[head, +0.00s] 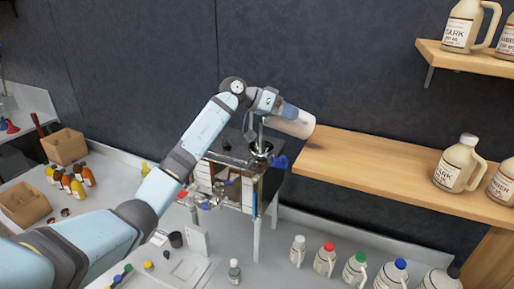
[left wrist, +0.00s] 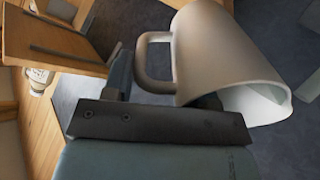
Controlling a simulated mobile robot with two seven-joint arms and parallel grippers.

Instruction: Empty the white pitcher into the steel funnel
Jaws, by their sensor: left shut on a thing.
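The white pitcher (head: 297,123) is held up in the air by my left gripper (head: 281,108), tilted far over onto its side. It also shows in the left wrist view (left wrist: 222,52), with its handle toward the fingers and its open mouth at the lower right. My left gripper is shut on the pitcher; the exact grip is partly hidden. The steel funnel (head: 261,149) appears as a dark round opening on top of the evaporator, just below and left of the pitcher. No stream of liquid can be made out. My right gripper is not in view.
A wooden shelf (head: 391,173) juts out right of the pitcher, carrying jugs (head: 459,165). The evaporator (head: 237,182) stands on the grey counter with blue-handled valves. Several jugs with coloured caps (head: 325,260) stand in front. Cardboard boxes (head: 65,146) and small bottles are at the left.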

